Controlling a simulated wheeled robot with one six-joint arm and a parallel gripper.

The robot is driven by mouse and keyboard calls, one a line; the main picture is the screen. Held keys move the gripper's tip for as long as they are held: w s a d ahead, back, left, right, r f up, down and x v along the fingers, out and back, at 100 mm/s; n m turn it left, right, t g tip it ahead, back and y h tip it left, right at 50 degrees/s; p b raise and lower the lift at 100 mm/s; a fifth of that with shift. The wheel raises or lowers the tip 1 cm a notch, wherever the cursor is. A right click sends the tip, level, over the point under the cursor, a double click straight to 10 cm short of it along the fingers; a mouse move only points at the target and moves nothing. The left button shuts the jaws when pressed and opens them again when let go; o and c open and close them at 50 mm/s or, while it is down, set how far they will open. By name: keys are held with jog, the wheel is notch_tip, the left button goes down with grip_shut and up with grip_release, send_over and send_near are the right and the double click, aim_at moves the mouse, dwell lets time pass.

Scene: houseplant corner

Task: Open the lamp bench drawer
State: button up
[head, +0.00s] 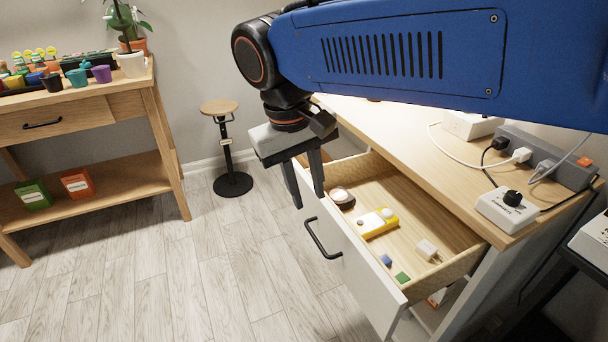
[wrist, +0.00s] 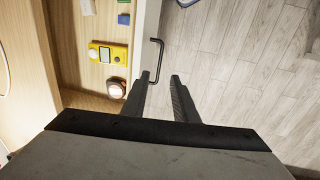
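The lamp bench drawer (head: 352,270) stands pulled well out of the bench, with its inside in view. It has a white front and a black bar handle (head: 321,238); the handle also shows in the wrist view (wrist: 155,60). My gripper (head: 308,200) is above the drawer front, near its far end, with its fingers pointing down. In the wrist view the two fingertips (wrist: 163,78) are apart with nothing between them, and the handle lies just beyond them, apparently not gripped. The drawer holds a yellow meter (head: 376,223), a round dark-and-white item (head: 341,196), a white plug (head: 427,249) and small blue and green blocks.
The bench top (head: 440,165) carries a power strip (head: 545,155), a white box with a black knob (head: 507,210) and cables. A plant table (head: 110,100) stands at the left, and a small round stool (head: 220,108) behind. The floor left of the drawer is clear.

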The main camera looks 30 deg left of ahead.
jog(key=shift+s+a+r, duration=0.1)
jog(key=shift+s+r, duration=0.05)
jog(key=shift+r, duration=0.7)
jog(key=shift+s+a+r, duration=0.1)
jog(key=shift+r, duration=0.7)
jog(key=w+d+f+m+y, duration=0.1)
jog(key=w+d+m, duration=0.3)
jog(key=d, duration=1.1)
jog(key=w+d+f+m+y, duration=0.15)
jog(key=w+d, duration=0.35)
jog(key=d, duration=1)
jog(key=s+d+f+m+t, duration=0.1)
jog(key=s+d+f, duration=0.2)
jog(key=d, duration=0.4)
jog(key=s+d+f+m+t+h, duration=0.1)
jog(key=s+d+f+m, duration=0.1)
jog(key=d+f, duration=0.3)
jog(key=s+d+f+m+t, duration=0.1)
jog(key=s+d+f, duration=0.3)
jog(key=d, duration=0.5)
jog(key=shift+s+d+m, duration=0.2)
jog(key=shift+s+m, duration=0.4)
jog(key=shift+m, duration=0.05)
